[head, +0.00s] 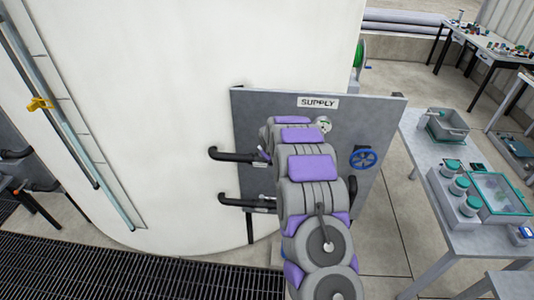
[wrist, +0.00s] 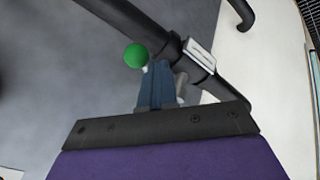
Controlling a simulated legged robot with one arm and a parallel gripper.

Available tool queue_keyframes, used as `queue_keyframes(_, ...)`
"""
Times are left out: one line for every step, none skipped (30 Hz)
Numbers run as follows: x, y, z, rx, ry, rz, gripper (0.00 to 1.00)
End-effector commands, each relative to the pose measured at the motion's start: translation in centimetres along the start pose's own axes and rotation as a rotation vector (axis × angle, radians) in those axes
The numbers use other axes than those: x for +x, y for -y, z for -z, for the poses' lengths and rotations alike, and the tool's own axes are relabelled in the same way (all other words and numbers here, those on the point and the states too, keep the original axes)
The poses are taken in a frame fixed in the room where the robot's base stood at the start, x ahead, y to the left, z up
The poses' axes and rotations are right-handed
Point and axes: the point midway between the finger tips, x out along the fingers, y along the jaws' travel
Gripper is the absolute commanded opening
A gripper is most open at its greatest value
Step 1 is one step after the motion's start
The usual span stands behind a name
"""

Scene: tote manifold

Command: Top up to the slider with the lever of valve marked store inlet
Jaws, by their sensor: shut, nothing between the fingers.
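In the wrist view my gripper (wrist: 160,72) is shut and empty, its blue fingers close together. A green ball knob (wrist: 137,56), seemingly the end of a valve lever, is just left of the fingertips; I cannot tell if they touch. Behind them runs a black pipe (wrist: 128,18) with a white label (wrist: 200,53) whose text is unreadable, so I cannot confirm the store inlet mark. No liquid level is legible there.
A grey panel (head: 375,115) marked SUPPLY (head: 318,102) carries a blue handwheel (head: 364,158) and a gauge (head: 323,124). Black pipes (head: 232,155) reach from it toward the tank. My arm covers much of the panel. Grating (head: 140,265) lies in front; a table (head: 425,165) stands right.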

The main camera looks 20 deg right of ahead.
Motion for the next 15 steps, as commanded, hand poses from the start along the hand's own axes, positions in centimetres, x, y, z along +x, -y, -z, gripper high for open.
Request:
queue_keyframes(0.1,-0.4,-0.2,0.002,0.005,0.000,0.00)
queue_keyframes(0.1,-0.6,-0.2,0.003,0.004,0.000,0.00)
queue_keyframes(0.2,-0.8,-0.2,0.005,0.003,0.000,0.00)
queue_keyframes(0.3,-0.9,-0.2,0.004,0.003,0.000,0.00)
queue_keyframes(0.3,-1.0,-0.2,0.004,0.002,0.000,0.00)
queue_keyframes(0.4,-1.2,-0.1,0.004,0.001,-0.001,0.00)
queue_keyframes(0.4,-1.3,-0.1,0.004,0.001,-0.001,0.00)
queue_keyframes(0.5,-1.4,-0.1,0.005,0.000,-0.001,0.00)
queue_keyframes(0.5,-1.4,0.0,0.004,0.000,-0.002,0.00)
queue_keyframes(0.5,-1.4,0.0,0.004,0.000,-0.002,0.00)
queue_keyframes(0.5,-1.4,0.0,0.003,-0.001,-0.002,0.00)
queue_keyframes(0.6,-1.5,0.1,0.003,-0.001,-0.002,0.00)
queue_keyframes(0.6,-1.5,0.1,0.002,-0.001,-0.002,0.00)
queue_keyframes(0.6,-1.5,0.1,0.002,-0.001,-0.002,0.00)
queue_keyframes(0.7,-1.6,0.1,0.002,-0.001,-0.002,0.00)
